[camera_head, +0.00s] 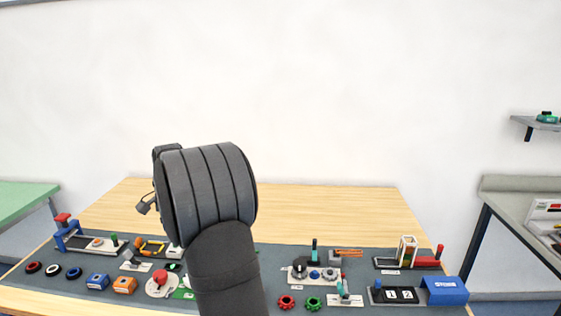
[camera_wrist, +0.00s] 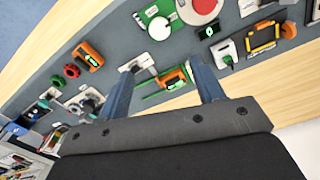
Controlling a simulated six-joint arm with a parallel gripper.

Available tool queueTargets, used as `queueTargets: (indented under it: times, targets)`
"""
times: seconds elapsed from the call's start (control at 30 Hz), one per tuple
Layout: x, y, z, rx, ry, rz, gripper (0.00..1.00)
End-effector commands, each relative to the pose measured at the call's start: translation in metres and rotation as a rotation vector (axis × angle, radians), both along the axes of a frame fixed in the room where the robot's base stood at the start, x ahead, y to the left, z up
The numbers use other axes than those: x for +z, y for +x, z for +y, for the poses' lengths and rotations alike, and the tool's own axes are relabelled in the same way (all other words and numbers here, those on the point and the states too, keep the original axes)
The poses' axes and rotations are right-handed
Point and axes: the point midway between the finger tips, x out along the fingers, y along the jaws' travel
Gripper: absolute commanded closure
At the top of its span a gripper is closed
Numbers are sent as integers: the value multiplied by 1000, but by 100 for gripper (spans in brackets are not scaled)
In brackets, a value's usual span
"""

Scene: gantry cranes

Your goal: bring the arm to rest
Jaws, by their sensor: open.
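My gripper (camera_wrist: 162,68) shows in the wrist view with its two blue-grey fingers spread apart and nothing held between them. It is above the grey mat (camera_wrist: 225,88), and an orange-and-black device (camera_wrist: 172,78) appears in the gap between the fingers, lower down. In the head view my dark grey arm stands up over the middle of the table, and its thick wrist part hides the fingers.
The wooden table (camera_head: 290,207) carries a mat crowded with small devices. A blue box (camera_head: 445,291) stands at its right end and a red-and-blue clamp (camera_head: 66,227) at its left. A grey side bench (camera_head: 525,205) is at right. The table's back strip is bare.

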Motion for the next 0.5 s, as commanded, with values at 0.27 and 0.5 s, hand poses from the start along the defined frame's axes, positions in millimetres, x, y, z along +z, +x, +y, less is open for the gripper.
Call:
queueTargets:
  times: [0.27,0.5]
  targets:
    - [-51,-1,-1,0,-3,4,39]
    - [-100,-1,0,1,-3,4,39]
